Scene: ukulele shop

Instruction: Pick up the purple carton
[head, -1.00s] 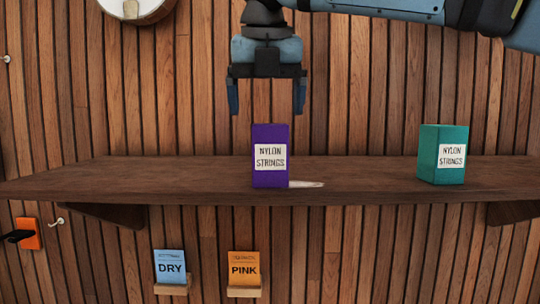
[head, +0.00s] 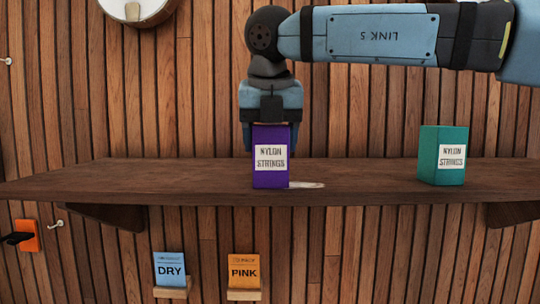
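The purple carton (head: 270,178), with a white "NYLON STRINGS" label, stands upright near the front of the wooden shelf (head: 150,183). My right gripper (head: 270,140) points straight down over it. One finger shows along each side of the carton's upper part, close to its sides. Whether the fingers press on the carton cannot be made out. The carton hides the space between the fingers. My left gripper is not in view.
A teal carton (head: 442,170) stands on the shelf to the right. A thin pale item (head: 307,185) lies on the shelf beside the purple carton. Below, a blue "DRY" packet (head: 170,268) and an orange "PINK" packet (head: 244,270) sit in small holders. The shelf's left half is clear.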

